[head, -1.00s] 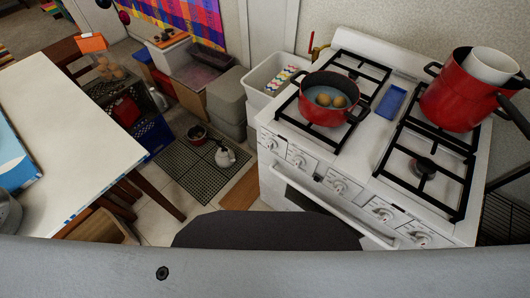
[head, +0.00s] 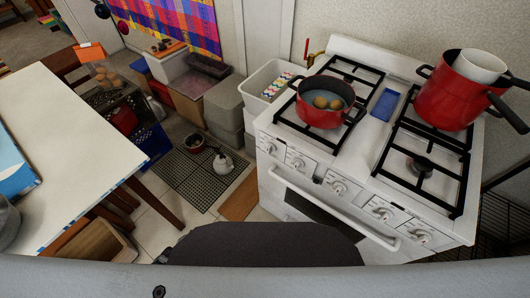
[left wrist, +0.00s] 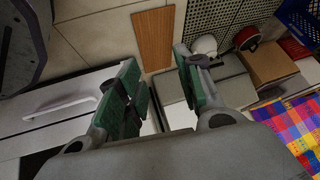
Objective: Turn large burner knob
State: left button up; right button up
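The white stove (head: 290,195) stands at the right of the head view. Its sloped front panel carries several knobs, among them a far-left knob (head: 270,147), a second knob (head: 299,162), a middle knob (head: 339,188) and a far-right knob (head: 420,236). I cannot tell which one is the large burner knob. My left gripper (left wrist: 155,57) shows only in the left wrist view. Its two green-padded fingers are apart with nothing between them, above the floor. A pale front with a white handle (left wrist: 62,105) lies left of it. My right gripper is in no view.
A red pot (head: 323,108) with round brown items sits on the left burners. A larger red pot (head: 445,98) holds a white pot at the right. A white table (head: 75,135) stands left. Floor with a dark mat (head: 200,175) lies between.

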pick_arm(q)
jog(key=w+d+r+t+h, duration=0.2)
jog(key=w+d+r, duration=0.3)
jog(key=w+r, duration=0.15)
jog(key=m+t+h, duration=0.2)
jog(key=t+h, duration=0.4)
jog(key=h, duration=0.1)
send_near(267, 149)
jog(key=v, duration=0.5)
jog(key=shift+a+r, duration=0.1)
jog(key=shift+r, duration=0.25)
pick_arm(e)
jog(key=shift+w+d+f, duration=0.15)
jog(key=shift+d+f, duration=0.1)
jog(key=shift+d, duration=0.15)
pick_arm(q)
jog(key=shift+x, duration=6.9)
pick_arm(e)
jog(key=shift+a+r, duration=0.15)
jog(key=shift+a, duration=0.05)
pick_arm(q)
jog(key=shift+s+f, duration=0.1)
jog(key=shift+f, duration=0.1)
jog(key=shift+c, duration=0.3)
grip_shut()
